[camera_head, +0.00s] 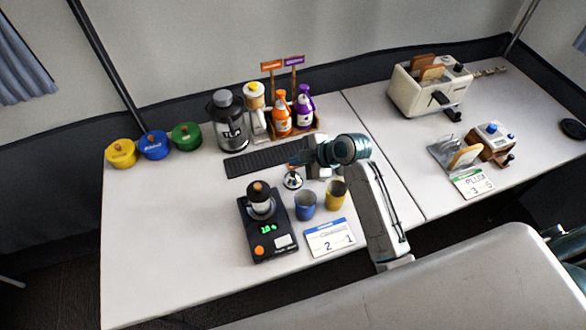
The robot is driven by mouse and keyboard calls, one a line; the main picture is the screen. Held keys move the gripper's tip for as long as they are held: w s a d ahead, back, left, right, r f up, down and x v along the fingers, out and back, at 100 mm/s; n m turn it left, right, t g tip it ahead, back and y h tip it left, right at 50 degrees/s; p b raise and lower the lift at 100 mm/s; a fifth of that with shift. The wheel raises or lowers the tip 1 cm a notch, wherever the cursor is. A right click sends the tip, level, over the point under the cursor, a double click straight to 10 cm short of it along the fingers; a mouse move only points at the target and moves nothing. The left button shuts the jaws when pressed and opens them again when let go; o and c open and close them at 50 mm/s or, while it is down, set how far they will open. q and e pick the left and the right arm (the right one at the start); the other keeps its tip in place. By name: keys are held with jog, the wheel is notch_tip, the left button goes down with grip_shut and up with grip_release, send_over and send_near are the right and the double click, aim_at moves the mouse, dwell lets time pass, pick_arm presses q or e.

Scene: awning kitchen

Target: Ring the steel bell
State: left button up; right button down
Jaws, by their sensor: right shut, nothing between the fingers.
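The steel bell (293,182) is a small shiny dome on the white table, in front of the dark slatted mat. My right gripper (294,161) is shut and empty. It is just above and behind the bell in the picture, with its fingers pointing left. Whether the fingertips touch the bell is too small to tell. My left gripper is out of view.
A blue cup (305,206) and a yellow cup (336,195) stand close in front of the bell. A black scale (268,240) bears a small jar. The dark mat (250,163) and a bottle rack (318,123) lie behind. The table's left front is clear.

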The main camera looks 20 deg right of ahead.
aim_at(297, 177)
notch_tip(297, 177, up, 3)
jog(key=shift+r+p, duration=0.15)
jog(key=shift+p, duration=0.9)
